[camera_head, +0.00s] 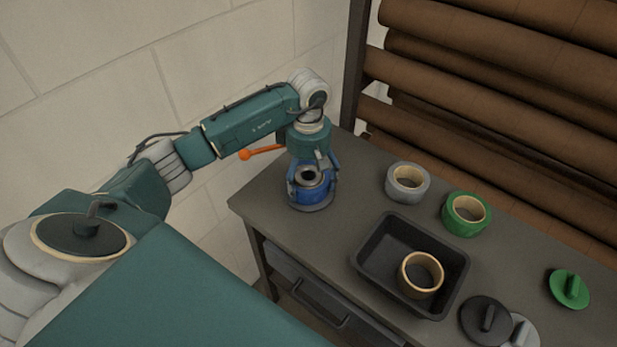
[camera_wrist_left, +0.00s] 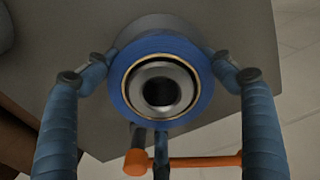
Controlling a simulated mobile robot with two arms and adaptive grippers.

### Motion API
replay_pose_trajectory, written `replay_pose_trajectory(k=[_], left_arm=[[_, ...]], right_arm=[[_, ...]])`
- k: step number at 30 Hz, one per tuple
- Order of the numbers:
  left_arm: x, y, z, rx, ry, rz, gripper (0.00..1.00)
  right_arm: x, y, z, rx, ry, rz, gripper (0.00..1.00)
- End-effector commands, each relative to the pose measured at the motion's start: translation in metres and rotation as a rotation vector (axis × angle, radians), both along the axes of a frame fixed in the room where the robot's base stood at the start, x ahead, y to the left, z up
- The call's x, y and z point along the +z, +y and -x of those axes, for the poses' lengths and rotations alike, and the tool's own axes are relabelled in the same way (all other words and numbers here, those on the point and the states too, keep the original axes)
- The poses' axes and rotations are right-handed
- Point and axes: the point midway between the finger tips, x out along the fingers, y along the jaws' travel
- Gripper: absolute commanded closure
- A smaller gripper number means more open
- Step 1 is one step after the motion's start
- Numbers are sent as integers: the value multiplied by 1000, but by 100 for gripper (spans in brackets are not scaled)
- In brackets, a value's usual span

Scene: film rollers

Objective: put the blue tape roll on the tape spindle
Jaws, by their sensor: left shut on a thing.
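The blue tape roll (camera_head: 309,196) is at the far left end of the table, and it also shows in the left wrist view (camera_wrist_left: 120,76). My left gripper (camera_wrist_left: 160,75) has its fingers shut on the roll from two sides; in the head view the gripper (camera_head: 313,180) comes down from above. The grey tape spindle (camera_wrist_left: 145,72) with a dark hollow centre shows inside the roll's tan core, so the roll is around it. A grey round base (camera_head: 318,208) shows under the roll. I cannot tell whether the roll rests on it. My right gripper is not in view.
An orange-ended lever (camera_head: 246,155) sticks out behind the spindle. A grey roll (camera_head: 400,191) and a green roll (camera_head: 459,229) stand on the table (camera_head: 345,205). A black tray (camera_head: 378,250) holds a tan roll (camera_head: 406,277). Handled discs (camera_head: 486,322) lie at the right.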

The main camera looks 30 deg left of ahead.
Motion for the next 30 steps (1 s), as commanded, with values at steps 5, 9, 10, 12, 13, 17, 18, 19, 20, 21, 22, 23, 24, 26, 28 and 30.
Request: replay_pose_trajectory(k=[5, 9, 10, 12, 13, 17, 18, 19, 20, 21, 22, 23, 24, 26, 28, 30], left_arm=[[1, 0, -1, 0, -3, 0, 52], [-3, 0, -1, 0, -3, -1, 52], [-2, 0, -1, 0, -2, -1, 12], [-2, 0, -1, 0, -1, 0, 0], [-2, 0, -1, 0, -1, 0, 0], [-2, 0, 0, 0, -1, 0, 0], [-2, 0, 0, 0, -1, 0, 0], [-2, 0, 0, 0, -1, 0, 0], [-2, 0, 0, 0, -1, 0, 0], [-1, 0, 0, 0, -1, 0, 0], [1, 0, 0, 0, -1, 0, 0], [2, 0, 0, 0, -1, 0, 0], [4, 0, -1, -1, -3, 0, 0], [11, 0, -2, -1, -5, -1, 0], [23, 1, -2, -2, -7, -1, 0], [38, 1, -3, -1, -8, -1, 0]], right_arm=[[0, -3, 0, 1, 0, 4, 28], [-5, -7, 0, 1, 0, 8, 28], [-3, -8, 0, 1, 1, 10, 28], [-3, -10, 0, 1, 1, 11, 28], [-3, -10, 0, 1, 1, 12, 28], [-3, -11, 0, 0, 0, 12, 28], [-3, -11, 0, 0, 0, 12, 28], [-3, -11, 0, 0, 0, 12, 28], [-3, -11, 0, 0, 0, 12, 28], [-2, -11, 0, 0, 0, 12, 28], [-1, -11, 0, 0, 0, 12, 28], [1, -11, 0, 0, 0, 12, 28], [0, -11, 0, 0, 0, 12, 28], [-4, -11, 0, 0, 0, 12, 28], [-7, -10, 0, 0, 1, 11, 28], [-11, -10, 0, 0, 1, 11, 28]])
